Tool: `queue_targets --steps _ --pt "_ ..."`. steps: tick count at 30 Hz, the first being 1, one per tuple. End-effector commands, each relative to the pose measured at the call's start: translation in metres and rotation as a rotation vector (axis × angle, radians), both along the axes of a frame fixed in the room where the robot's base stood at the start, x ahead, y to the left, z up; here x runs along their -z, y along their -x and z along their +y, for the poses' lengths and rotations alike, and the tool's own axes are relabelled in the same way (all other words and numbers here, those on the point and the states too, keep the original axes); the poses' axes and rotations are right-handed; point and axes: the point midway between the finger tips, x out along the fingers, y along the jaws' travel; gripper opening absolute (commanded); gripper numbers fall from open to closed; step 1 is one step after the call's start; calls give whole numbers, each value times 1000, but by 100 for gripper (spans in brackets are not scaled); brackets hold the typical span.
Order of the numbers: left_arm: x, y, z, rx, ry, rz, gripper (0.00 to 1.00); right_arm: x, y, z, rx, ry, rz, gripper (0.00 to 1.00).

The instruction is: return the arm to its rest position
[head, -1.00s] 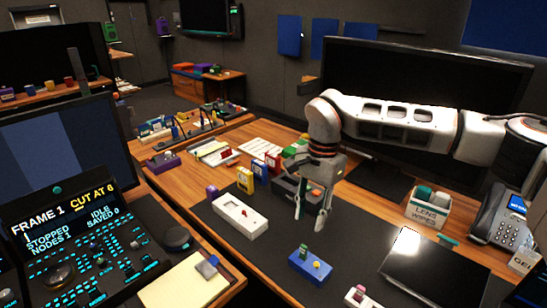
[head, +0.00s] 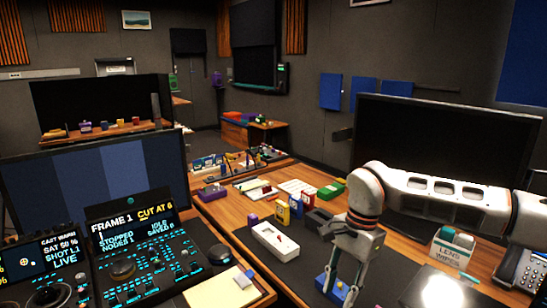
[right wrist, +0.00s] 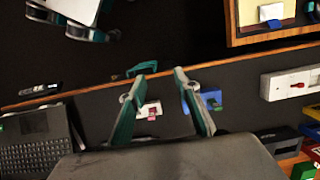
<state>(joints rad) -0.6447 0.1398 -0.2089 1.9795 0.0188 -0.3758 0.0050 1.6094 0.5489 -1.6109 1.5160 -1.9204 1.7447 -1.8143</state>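My right arm (head: 440,195) reaches in from the right in the head view, white and grey, with its gripper (head: 336,284) pointing down over the dark desk mat. Its two fingers are apart with nothing seen between them in the right wrist view (right wrist: 160,75). The gripper partly overlaps a blue box (head: 342,291) in the head view; touching or above it cannot be told there. In the right wrist view the blue box (right wrist: 211,98) lies below and beyond one finger. My left gripper is not seen.
A large dark monitor (head: 430,143) stands behind my right arm. A lens wipes box (head: 452,247) and phone (head: 522,268) are on the right. A white device (head: 275,241) and small coloured boxes lie left of the gripper. A laptop (right wrist: 40,140) shows in the wrist view.

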Motion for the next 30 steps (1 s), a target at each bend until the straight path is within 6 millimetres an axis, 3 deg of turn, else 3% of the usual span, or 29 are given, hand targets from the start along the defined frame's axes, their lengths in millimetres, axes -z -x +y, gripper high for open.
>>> queue_targets --steps 4,10,14,18,24,30 --pt "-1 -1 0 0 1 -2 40 24 29 49 21 -137 86 32" --pt "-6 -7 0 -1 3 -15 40 39 81 129 105 -378 259 32" --pt "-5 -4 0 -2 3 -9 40 32 119 186 217 -578 434 32" --pt "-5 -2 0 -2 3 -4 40 8 147 234 380 -783 652 32" --pt "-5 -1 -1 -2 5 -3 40 -33 155 269 674 -1033 1006 32" --pt "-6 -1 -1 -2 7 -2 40 -55 127 263 1029 -1224 1395 32"
